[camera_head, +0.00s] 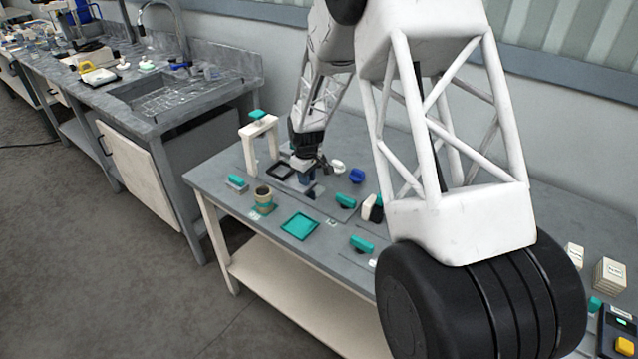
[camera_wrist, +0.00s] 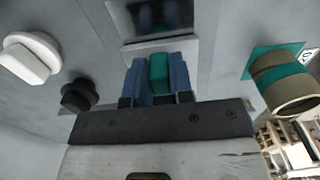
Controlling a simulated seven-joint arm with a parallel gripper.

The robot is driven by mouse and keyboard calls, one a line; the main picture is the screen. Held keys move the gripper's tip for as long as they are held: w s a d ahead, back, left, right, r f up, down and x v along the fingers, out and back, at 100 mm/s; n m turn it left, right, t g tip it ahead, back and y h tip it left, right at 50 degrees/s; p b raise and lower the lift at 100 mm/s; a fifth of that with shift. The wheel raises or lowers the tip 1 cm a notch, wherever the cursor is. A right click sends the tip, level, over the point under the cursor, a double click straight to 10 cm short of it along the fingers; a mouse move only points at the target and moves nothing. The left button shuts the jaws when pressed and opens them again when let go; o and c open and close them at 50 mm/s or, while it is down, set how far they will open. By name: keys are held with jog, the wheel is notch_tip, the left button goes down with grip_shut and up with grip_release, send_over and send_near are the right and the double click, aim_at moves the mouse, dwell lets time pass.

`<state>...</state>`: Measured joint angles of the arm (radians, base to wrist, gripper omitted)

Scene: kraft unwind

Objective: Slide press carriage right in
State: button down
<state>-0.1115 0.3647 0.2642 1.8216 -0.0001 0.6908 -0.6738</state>
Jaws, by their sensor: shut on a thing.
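My gripper (camera_wrist: 159,85) has blue fingers and is shut on a teal handle (camera_wrist: 159,72), which I take to be the press carriage's handle. In the wrist view a pale plate with a dark rectangular inset (camera_wrist: 155,18) lies just beyond the handle. In the head view my gripper (camera_head: 307,178) is low over the bench, right of a white arch-shaped frame (camera_head: 258,130) with a teal top. A dark square frame (camera_head: 279,171) lies between them. The handle is hidden in the head view, and I cannot tell how far in the carriage sits.
A brown roll with a teal band (camera_head: 264,199) stands near the bench's front edge; a teal tray (camera_head: 300,226) lies right of it. Teal-handled pieces (camera_head: 346,201) sit farther right. My arm hides much of the right side.

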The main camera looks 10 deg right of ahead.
aim_at(286, 166)
jog(key=w+a, duration=0.6)
jog(key=shift+w+a, duration=0.1)
jog(key=shift+a, duration=0.1)
jog(key=c, duration=1)
grip_release()
jog(key=shift+r, duration=0.1)
notch_tip(286, 166, up, 8)
